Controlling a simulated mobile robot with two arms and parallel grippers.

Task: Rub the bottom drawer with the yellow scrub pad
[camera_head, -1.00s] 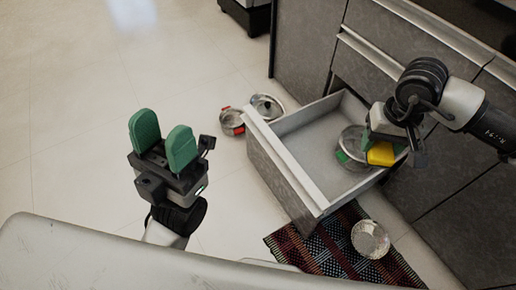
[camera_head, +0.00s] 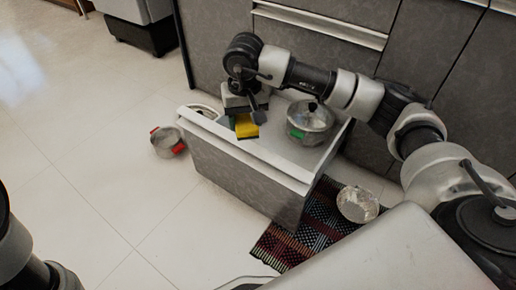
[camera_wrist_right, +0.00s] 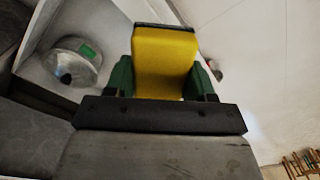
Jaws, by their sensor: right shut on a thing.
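The bottom drawer (camera_head: 240,182) stands pulled out, with a grey front and a pale rim and inside. My right gripper (camera_head: 242,116) is shut on the yellow scrub pad (camera_head: 247,127), at the left part of the drawer near its front rim. I cannot tell whether the pad touches the drawer. In the right wrist view the yellow pad (camera_wrist_right: 165,62) sits between green fingers. A lidded metal pot (camera_head: 310,122) with a green handle is in the drawer, right of the pad; the wrist view shows it too (camera_wrist_right: 70,62). My left gripper is out of view.
A silvery bowl (camera_head: 357,204) sits on the patterned rug (camera_head: 290,238) at the right.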

